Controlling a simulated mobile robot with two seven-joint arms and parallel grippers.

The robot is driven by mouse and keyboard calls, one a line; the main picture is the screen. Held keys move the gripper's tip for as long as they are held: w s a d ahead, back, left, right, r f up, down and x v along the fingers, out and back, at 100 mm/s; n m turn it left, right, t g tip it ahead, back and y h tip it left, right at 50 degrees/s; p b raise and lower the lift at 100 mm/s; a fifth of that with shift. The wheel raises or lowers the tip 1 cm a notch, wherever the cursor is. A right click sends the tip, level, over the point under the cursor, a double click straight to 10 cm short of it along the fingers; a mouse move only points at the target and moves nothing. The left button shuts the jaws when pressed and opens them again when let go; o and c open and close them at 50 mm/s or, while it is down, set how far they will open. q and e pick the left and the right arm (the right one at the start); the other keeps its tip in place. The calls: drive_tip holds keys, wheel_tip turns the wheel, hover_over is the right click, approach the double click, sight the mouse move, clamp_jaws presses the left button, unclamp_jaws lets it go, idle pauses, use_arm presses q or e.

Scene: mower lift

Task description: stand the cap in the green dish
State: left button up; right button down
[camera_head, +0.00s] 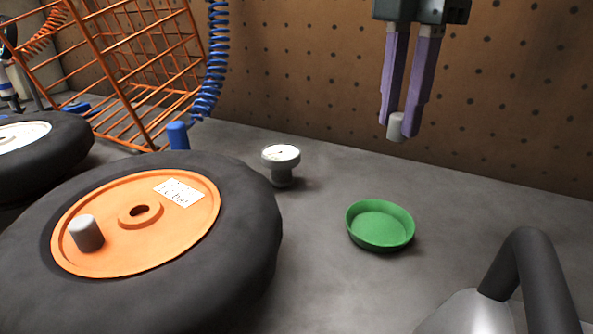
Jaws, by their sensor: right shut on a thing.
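My right gripper (398,122) hangs from the top right, its purple fingers pointing down. It is shut on a small light grey cap (396,130), a short cylinder whose lower end shows between the fingertips. The fingers hide the rest of the cap. The green dish (380,226) is round, shallow and empty. It sits on the grey bench in the middle right, below the gripper in the picture and apart from it. My left gripper is not in view.
A black tyre on an orange rim (135,255) with a grey stub (86,233) fills the lower left. A white-topped knob (281,160) stands left of the dish. A dark arched handle (530,262) is at lower right. An orange wire rack (130,70) stands behind. Bench around the dish is clear.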

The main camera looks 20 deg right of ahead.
drive_tip(key=b, duration=0.1)
hover_over(377, 229)
wheel_tip(377, 229, down, 8)
drive_tip(key=shift+s, duration=0.1)
wheel_tip(377, 229, down, 5)
drive_tip(key=shift+f+b, duration=0.1)
drive_tip(key=shift+b, duration=0.7)
drive_tip(key=shift+f, duration=0.1)
drive_tip(key=shift+f, duration=0.1)
drive_tip(key=c, duration=0.7)
unclamp_jaws()
wheel_tip(377, 229, up, 11)
drive_tip(key=p, duration=0.2)
drive_tip(key=shift+r+p, duration=0.2)
drive_tip(key=shift+p, duration=0.2)
drive_tip(key=shift+r, duration=0.45)
